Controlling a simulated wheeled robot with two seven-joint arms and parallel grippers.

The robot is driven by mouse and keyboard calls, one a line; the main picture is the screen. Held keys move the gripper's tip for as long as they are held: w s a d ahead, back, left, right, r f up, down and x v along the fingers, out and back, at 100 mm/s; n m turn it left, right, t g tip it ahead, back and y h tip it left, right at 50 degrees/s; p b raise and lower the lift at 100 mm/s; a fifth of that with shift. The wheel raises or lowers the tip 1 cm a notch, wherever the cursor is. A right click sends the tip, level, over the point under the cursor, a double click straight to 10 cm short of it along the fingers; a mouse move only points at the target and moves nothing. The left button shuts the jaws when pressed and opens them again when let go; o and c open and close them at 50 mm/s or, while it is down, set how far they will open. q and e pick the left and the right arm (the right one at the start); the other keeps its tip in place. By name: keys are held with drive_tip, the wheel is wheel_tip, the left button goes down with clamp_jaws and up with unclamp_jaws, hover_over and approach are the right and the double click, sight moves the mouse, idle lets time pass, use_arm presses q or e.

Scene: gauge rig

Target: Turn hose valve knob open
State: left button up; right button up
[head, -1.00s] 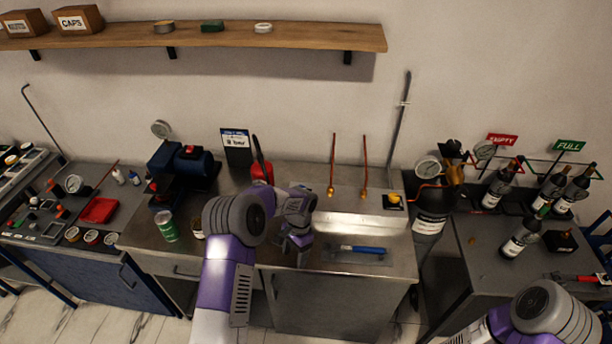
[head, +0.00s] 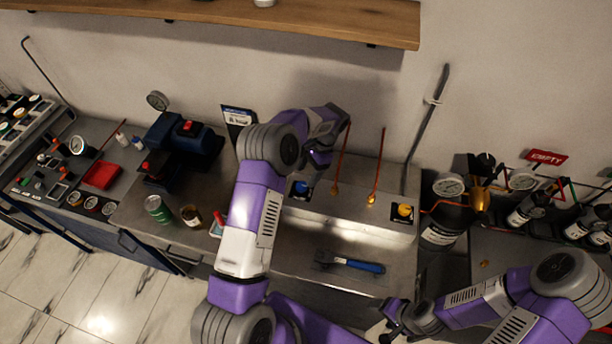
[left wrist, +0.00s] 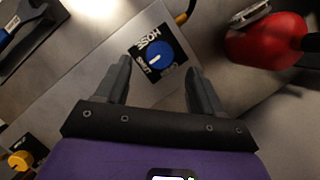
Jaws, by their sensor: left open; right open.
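The blue hose valve knob (left wrist: 160,52) sits on a black label plate marked HOSE. It carries a white mark on the side of the word that appears to read SHUT. In the head view the blue knob (head: 300,188) is on the left of the steel ledge. My left gripper (left wrist: 159,70) is open, with its fingers either side of the knob in the picture but apparently still off it. In the head view my left gripper (head: 319,158) hangs above and right of the knob. My right gripper (head: 393,322) is open and empty at the bottom, low before the bench.
A yellow knob (head: 404,211) sits right on the ledge, with two copper-coloured rods (head: 376,165) standing between the knobs. A blue-handled tool (head: 355,265) lies in the basin below. A red object (left wrist: 265,42) is near the knob in the left wrist view.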

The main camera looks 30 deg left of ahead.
sight(301, 185)
use_arm(q)
drive_tip(key=x, duration=0.5)
drive_tip(key=c, duration=1.1)
drive_tip(key=shift+o, duration=0.2)
